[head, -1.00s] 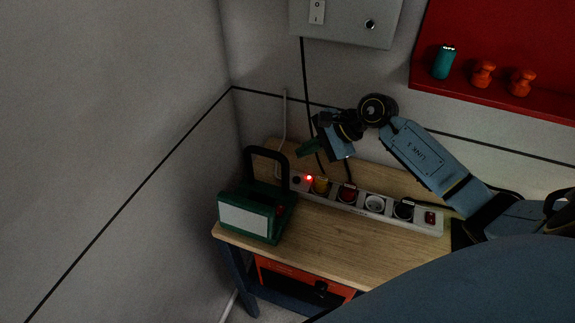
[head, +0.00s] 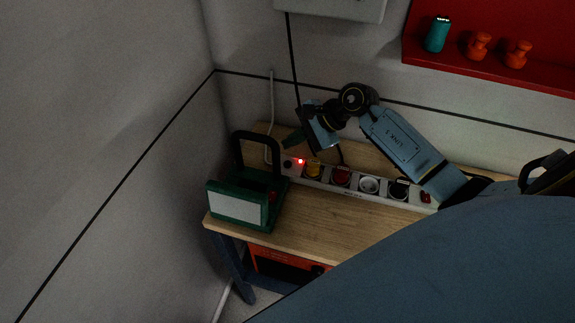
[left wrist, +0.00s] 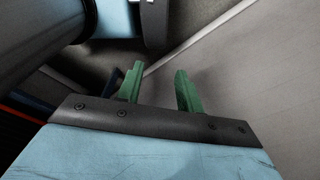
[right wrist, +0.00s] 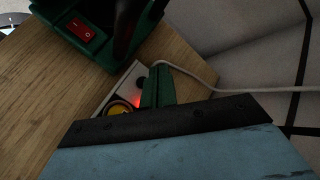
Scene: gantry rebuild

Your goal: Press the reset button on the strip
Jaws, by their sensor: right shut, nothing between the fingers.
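The power strip (head: 355,186) lies along the back of the wooden bench. Its left end has a glowing red light (head: 300,161) and a small dark round spot beside it, perhaps the reset button (head: 288,164). My right gripper (head: 291,141) has its green fingers shut and empty, just above and behind that end in the head view. In the right wrist view the shut fingers (right wrist: 158,87) overlap the strip's end, beside the red glow (right wrist: 137,103); contact cannot be told. My left gripper (left wrist: 158,88) is open and empty, away from the strip.
A green lamp-like box with a black handle (head: 238,204) stands left of the strip's end, close by. Several plugs and sockets (head: 369,185) line the strip. A white cable (head: 270,110) runs up the wall. The bench's front (head: 310,228) is clear.

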